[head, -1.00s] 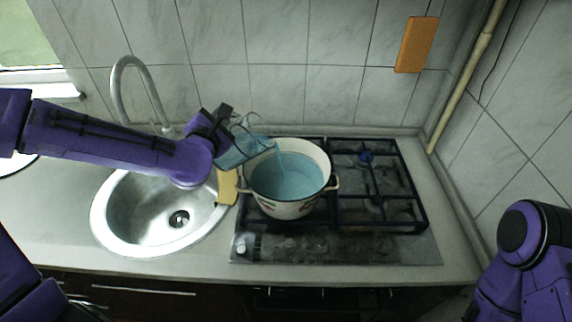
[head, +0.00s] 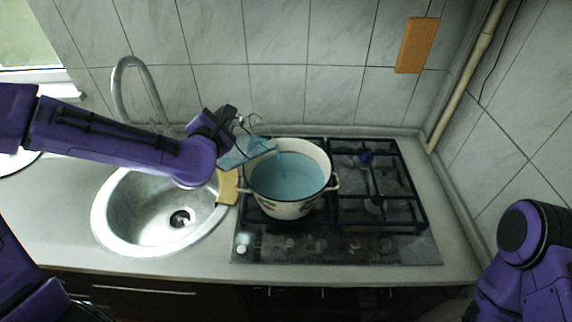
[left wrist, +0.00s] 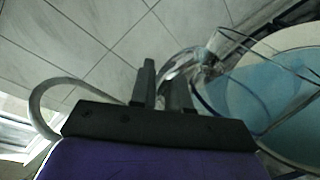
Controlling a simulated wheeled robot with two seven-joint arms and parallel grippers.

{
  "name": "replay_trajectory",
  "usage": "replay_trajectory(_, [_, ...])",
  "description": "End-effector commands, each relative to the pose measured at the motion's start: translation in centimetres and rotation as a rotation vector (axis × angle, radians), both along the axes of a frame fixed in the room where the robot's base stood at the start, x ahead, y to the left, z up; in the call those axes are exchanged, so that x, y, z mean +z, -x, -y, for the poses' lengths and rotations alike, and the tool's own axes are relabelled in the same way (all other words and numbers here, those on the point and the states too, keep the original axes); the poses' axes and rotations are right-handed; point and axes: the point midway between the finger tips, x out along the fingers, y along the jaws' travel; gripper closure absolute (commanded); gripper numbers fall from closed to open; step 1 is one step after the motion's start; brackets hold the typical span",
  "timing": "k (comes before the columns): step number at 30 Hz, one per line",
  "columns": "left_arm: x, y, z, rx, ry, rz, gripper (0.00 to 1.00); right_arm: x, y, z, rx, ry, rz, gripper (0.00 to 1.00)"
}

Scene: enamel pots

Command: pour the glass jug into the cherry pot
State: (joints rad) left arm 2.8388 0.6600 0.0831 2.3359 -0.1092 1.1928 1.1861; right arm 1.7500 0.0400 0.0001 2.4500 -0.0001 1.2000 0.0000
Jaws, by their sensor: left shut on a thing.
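The cherry pot (head: 290,208) is a white enamel pot with a dark rim, a painted motif and two handles. It stands on the left of the stove and holds blue liquid (head: 285,178). My left gripper (head: 232,122) is shut on the glass jug (head: 245,152), left of and above the pot. The jug is tilted right, its mouth over the pot's left rim, and a thin blue stream falls from it into the pot. In the left wrist view the fingers (left wrist: 162,92) are close together at the clear jug (left wrist: 212,62), with the pot (left wrist: 300,38) behind. My right gripper is out of view.
The stove (head: 410,228) has free grates right of the pot. A round sink (head: 110,232) with a curved tap (head: 130,62) lies to the left. A yellow cloth-like piece (head: 228,187) lies between sink and pot. A pipe (head: 470,75) runs down the right corner.

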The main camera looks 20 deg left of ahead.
Motion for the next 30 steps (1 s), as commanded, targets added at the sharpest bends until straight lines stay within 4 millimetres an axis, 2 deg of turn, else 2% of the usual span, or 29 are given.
replay_trajectory(30, [0.27,-0.18,0.33,0.000,-0.038,-0.009,1.00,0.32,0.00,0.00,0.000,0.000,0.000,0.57])
